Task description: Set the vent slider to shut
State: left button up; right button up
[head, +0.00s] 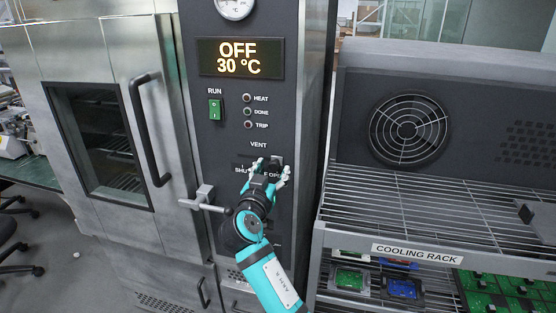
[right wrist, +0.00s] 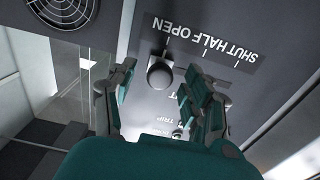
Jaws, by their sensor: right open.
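The vent slider's round dark knob (right wrist: 160,76) shows in the right wrist view, on the panel beside the upside-down SHUT / HALF / OPEN label (right wrist: 205,38). It sits at the OPEN end of the label. In the head view the label (head: 243,169) is partly covered by my right gripper (head: 270,170), below the word VENT. My right gripper (right wrist: 158,92) is open, its two fingers on either side of the knob with gaps visible; I cannot tell how far the fingertips are from the panel. My left gripper is not in view.
The oven panel has an OFF 30 °C display (head: 238,58), a green RUN switch (head: 215,109) and small lamps. A metal latch handle (head: 203,198) sticks out left of my right arm. A cooling rack (head: 418,253) with a fan stands at the right.

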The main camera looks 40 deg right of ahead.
jog(key=shift+w+d, duration=0.15)
jog(key=shift+w, duration=0.05)
jog(key=shift+s+r, duration=0.1)
grip_shut()
dwell(0.4)
